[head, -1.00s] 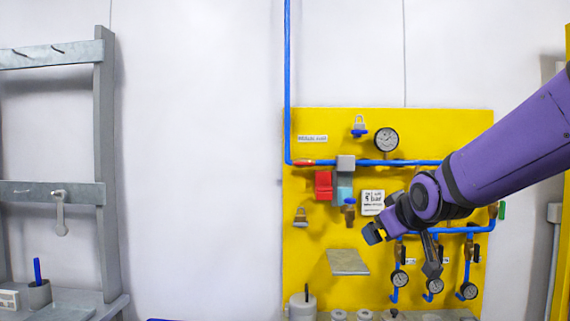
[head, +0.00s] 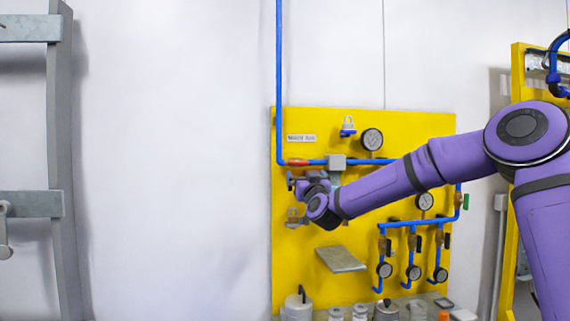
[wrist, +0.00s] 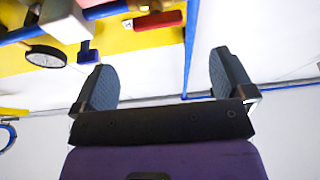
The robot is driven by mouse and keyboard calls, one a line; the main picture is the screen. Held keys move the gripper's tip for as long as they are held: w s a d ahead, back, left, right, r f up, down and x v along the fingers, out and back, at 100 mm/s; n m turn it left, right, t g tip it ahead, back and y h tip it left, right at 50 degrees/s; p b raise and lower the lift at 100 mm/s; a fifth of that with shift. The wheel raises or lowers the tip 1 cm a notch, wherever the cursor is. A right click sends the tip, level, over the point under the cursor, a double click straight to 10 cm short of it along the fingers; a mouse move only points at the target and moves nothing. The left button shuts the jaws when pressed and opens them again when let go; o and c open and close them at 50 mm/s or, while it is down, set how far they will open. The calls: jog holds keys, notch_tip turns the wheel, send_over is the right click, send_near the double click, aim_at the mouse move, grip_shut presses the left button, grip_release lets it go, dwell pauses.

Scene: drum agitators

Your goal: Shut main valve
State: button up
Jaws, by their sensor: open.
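The main valve's red handle (head: 298,162) lies along the horizontal blue pipe (head: 313,162) at the upper left of the yellow panel (head: 390,125), under a small white label (head: 301,138). My gripper (head: 298,184) is just below the handle in the head view, partly hidden by my own wrist. In the wrist view the red handle (wrist: 158,20) shows at the top, beyond the fingertips. My gripper (wrist: 166,78) is open there, its fingers wide apart with nothing between them. The handle looks apart from both fingers.
A grey block (head: 336,160) sits on the pipe right of the handle. The vertical blue pipe (head: 280,70) rises at the panel's left edge. A tilted grey plate (head: 341,259) juts out below.

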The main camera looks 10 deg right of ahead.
aim_at(299, 163)
jog(key=x, duration=1.1)
jog(key=shift+d+r, duration=0.15)
jog(key=shift+d, duration=0.05)
jog(key=c, duration=0.9)
